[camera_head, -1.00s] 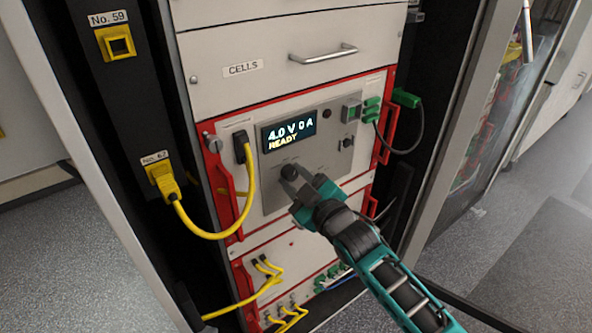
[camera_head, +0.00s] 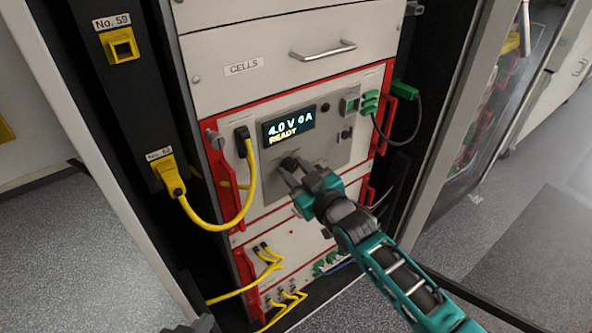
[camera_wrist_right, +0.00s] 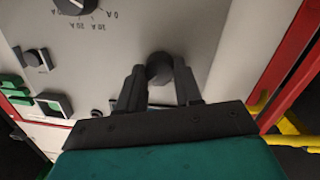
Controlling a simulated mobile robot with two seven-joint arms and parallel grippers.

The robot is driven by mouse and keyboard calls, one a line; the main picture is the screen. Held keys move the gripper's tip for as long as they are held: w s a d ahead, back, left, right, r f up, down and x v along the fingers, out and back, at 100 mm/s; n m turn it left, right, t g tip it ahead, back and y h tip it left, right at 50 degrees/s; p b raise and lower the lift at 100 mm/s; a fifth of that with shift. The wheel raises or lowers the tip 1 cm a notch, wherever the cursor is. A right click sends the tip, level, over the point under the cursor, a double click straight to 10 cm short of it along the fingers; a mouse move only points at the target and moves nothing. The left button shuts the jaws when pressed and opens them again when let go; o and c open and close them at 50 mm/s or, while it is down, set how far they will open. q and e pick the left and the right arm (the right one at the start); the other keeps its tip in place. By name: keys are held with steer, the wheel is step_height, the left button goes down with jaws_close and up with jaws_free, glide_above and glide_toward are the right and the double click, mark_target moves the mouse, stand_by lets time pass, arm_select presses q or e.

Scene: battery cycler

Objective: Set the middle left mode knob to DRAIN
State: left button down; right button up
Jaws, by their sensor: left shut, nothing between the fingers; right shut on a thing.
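The grey front panel (camera_head: 330,150) carries a screen (camera_head: 288,126) reading "4.0 V 0 A" and "READY". A dark round knob (camera_head: 289,162) sits just below the screen. My right gripper (camera_head: 291,171) is at this knob. In the right wrist view the knob (camera_wrist_right: 160,68) is between the two fingertips of my right gripper (camera_wrist_right: 159,75), which is shut on it. The mode labels and the knob's pointer cannot be read. My left gripper (camera_head: 195,325) shows only as a dark grey piece at the bottom edge, away from the panel.
A dial with an ampere scale (camera_wrist_right: 75,4) and a small dark knob (camera_wrist_right: 36,57) are on the same panel. A yellow cable (camera_head: 250,195) hangs left of the panel. Green plugs (camera_head: 371,101) are at its upper right. Red handles (camera_head: 386,125) flank the unit.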

steer(key=o, duration=1)
steer(key=shift+o, duration=0.2)
steer(key=shift+s+d, duration=0.15)
steer(key=shift+s, duration=0.1)
steer(key=p+v, duration=0.1)
steer(key=v, duration=1.1)
steer(key=shift+s, duration=0.15)
steer(key=shift+d, duration=0.1)
steer(key=s+d+f+m+g+h, duration=0.4)
steer(key=s+d+f+m+h, duration=0.2)
steer(key=s+d+f, duration=0.5)
steer(key=s+f+h, duration=0.1)
steer(key=s+f, duration=0.2)
steer(key=s, duration=0.1)
steer(key=shift+f+m, duration=0.4)
